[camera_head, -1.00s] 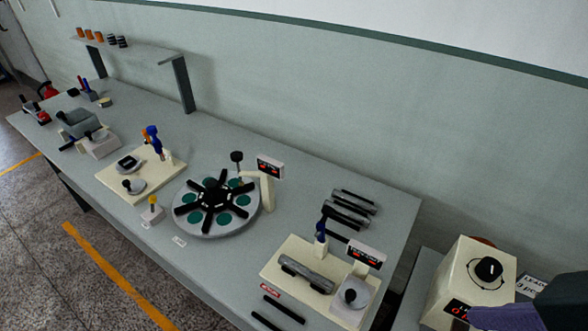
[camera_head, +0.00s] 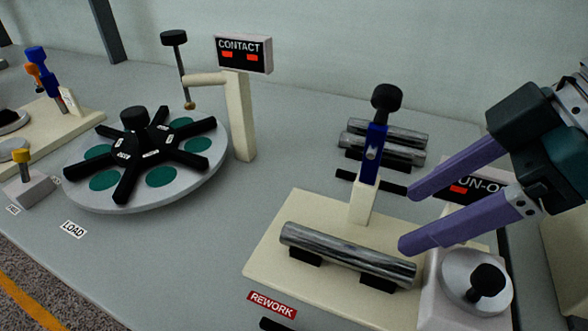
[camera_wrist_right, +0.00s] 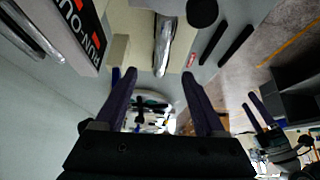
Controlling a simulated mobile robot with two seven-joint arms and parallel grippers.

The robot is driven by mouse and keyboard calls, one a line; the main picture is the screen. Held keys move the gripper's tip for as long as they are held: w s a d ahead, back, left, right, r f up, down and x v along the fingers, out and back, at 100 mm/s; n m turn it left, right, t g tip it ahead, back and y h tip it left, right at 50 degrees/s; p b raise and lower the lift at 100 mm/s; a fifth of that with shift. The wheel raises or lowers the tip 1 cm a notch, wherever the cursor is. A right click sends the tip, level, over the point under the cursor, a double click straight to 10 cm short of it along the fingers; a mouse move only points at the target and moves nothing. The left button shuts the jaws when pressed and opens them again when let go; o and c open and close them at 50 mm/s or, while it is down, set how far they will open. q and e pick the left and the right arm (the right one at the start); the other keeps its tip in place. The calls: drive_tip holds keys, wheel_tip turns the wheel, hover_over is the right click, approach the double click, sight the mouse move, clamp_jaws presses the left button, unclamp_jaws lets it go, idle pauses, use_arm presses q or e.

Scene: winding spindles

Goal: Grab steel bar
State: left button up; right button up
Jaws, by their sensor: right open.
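A shiny steel bar (camera_head: 345,256) lies on two black supports on the cream fixture plate (camera_head: 268,245). It also shows in the right wrist view (camera_wrist_right: 163,45). Two more steel bars lie at the back, a far one (camera_head: 388,133) and a near one (camera_head: 382,152). My right gripper (camera_head: 410,220) comes in from the right with its purple fingers apart and nothing between them. In the picture its lower fingertip is just above the right end of the fixture bar; I see no grip on it. My left gripper (camera_wrist_right: 256,112) shows small at the right of the wrist view, its jaw opening unclear.
A blue post with a black knob (camera_head: 386,103) stands behind the bar. A dial (camera_head: 476,281) and a partly hidden display (camera_head: 470,190) are at the right. A turntable with black arms (camera_head: 215,160) and a CONTACT display (camera_head: 243,55) stand left. Bench between is clear.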

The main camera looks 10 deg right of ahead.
sight(355, 249)
drive_tip(key=shift+w+f, duration=0.3)
drive_tip(key=shift+f, duration=0.2)
drive_tip(key=x, duration=0.3)
drive_tip(key=shift+a+f+b, duration=0.1)
drive_tip(key=shift+f+b, duration=0.05)
drive_tip(key=shift+b, duration=0.15)
drive_tip(key=x, duration=0.6)
drive_tip(key=shift+s+a+b, duration=0.2)
drive_tip(key=shift+s+b, duration=0.15)
clamp_jaws()
idle(0.3)
